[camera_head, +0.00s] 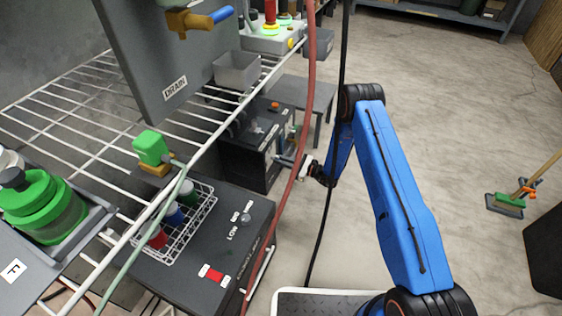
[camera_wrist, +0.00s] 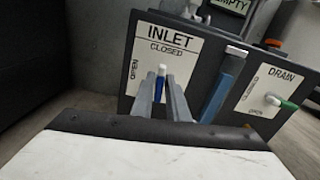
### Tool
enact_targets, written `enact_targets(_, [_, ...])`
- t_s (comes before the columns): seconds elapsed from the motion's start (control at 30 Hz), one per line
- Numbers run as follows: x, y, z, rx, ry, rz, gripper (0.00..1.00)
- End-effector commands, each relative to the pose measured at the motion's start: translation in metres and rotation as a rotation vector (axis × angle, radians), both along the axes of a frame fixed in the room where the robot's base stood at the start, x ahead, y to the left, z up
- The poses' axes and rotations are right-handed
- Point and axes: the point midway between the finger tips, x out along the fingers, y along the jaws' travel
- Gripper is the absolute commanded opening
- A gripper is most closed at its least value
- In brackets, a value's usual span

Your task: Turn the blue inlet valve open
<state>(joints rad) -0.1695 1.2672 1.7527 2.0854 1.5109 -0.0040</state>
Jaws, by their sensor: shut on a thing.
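The blue inlet valve handle (camera_wrist: 158,88) has a white tip and stands nearly upright on the white INLET panel (camera_wrist: 187,48), pointing up toward the word CLOSED. The word OPEN is on the panel's left side. My gripper (camera_wrist: 162,82) is shut on the handle, one grey finger on each side, and the fingers hide its lower part. In the head view my gripper (camera_head: 286,159) reaches left to the dark box (camera_head: 247,165); the handle cannot be made out there.
A DRAIN panel (camera_wrist: 267,87) with a green handle (camera_wrist: 289,106) is right of the inlet. A blue upright bar (camera_wrist: 223,84) stands between them. In the head view, a red hose (camera_head: 309,90) and a black cable (camera_head: 326,215) hang near my arm. Open floor lies right.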

Motion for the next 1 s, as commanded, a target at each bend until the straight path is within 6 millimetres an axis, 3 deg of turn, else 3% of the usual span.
enact_targets(1.0, [-0.0036,0.0005,-0.0031,-0.318,-0.873,0.000,0.00])
